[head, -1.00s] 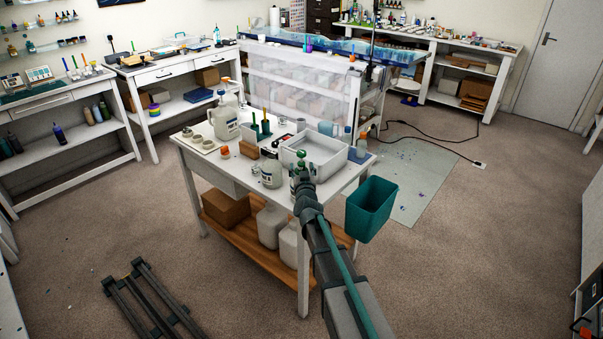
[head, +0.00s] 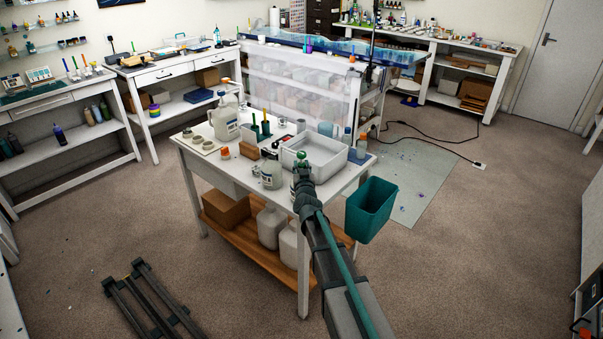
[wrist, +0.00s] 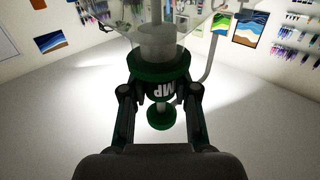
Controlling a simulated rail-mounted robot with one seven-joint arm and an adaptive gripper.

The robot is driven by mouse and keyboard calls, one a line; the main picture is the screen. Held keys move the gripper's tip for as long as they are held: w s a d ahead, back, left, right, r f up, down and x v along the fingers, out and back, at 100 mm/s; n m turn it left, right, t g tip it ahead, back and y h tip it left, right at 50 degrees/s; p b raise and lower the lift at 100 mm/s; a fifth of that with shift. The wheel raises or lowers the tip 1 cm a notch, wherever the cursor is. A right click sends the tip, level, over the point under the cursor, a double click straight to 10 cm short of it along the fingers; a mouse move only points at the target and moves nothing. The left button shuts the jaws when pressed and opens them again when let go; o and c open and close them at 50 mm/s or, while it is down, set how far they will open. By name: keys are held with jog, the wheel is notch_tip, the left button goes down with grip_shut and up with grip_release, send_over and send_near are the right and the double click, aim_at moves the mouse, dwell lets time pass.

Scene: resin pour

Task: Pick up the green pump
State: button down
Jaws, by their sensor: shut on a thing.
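The green pump (wrist: 160,74) is in the middle of the wrist view, between my two fingers. It has a dark green collar, a dark body with pale letters and a round green knob. My gripper (wrist: 160,92) is shut on it, with one finger on each side. In the head view, my gripper (head: 301,178) is over the near right part of the white worktable (head: 215,170). A bit of green from the pump (head: 301,157) shows at its tip; the rest is hidden by my arm.
A white tray (head: 325,154) stands just behind my gripper. A labelled white tub (head: 271,175) stands to its left. A large jug (head: 224,124) is at the back left of the table. A teal bin (head: 371,209) hangs at the right side. A clear vessel shows above the pump in the wrist view.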

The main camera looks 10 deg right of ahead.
notch_tip(320, 180, up, 30)
jog(key=p, duration=1.3)
jog(key=shift+f, duration=0.25)
dwell(0.4)
jog(key=shift+f, duration=0.15)
